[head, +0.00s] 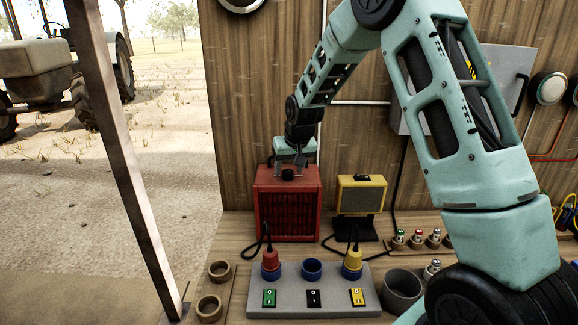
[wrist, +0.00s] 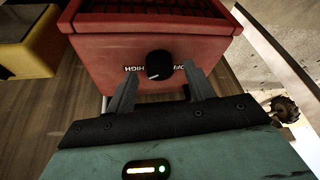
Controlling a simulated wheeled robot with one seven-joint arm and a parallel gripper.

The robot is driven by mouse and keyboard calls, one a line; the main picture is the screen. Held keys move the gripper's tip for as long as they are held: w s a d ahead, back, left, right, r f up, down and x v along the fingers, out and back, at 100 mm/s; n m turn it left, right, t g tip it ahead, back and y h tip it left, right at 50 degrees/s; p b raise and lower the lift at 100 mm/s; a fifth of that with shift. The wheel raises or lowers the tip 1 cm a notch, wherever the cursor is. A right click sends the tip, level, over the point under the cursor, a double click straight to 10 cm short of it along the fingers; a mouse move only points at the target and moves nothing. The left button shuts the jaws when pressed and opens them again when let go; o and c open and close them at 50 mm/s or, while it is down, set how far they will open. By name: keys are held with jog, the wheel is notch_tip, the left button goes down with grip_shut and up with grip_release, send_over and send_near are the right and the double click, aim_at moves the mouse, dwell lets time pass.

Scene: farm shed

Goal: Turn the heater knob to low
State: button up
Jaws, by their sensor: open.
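The red heater (head: 288,208) stands on the bench against the wooden wall. Its round black knob (wrist: 159,63) is on the heater's red face in the wrist view, with a white mark near its lower left edge there. HIGH is printed left of the knob, and a partly hidden OFF label is right of it. My gripper (head: 290,169) is over the heater's top in the head view. In the wrist view my open gripper (wrist: 160,75) has one finger on each side of the knob, with visible gaps. A LOW label is not seen.
A yellow work lamp (head: 362,194) stands right of the heater. In front is a grey socket block (head: 325,311) with red and yellow plugs and rocker switches. A dark cup (head: 401,290) and wooden rings (head: 209,309) flank it. A post (head: 125,165) rises at the left.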

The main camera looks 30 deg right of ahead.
jog(key=shift+w+f, duration=0.15)
jog(key=shift+f, duration=0.25)
jog(key=c, duration=1)
jog(key=shift+o, duration=0.2)
jog(key=n+y, duration=0.1)
jog(key=n, duration=0.1)
jog(key=shift+d+n, duration=0.2)
jog(key=shift+n, duration=0.2)
jog(key=n+y, duration=0.1)
jog(key=n, duration=0.1)
jog(key=shift+r+n, duration=0.1)
jog(key=shift+n, duration=0.3)
jog(key=n+y+p, duration=0.1)
jog(key=n, duration=0.2)
jog(key=n+g+y+p, duration=0.1)
jog(key=n, duration=0.2)
jog(key=shift+w+d+g, duration=0.1)
jog(key=shift+w+g, duration=0.05)
jog(key=shift+g, duration=0.15)
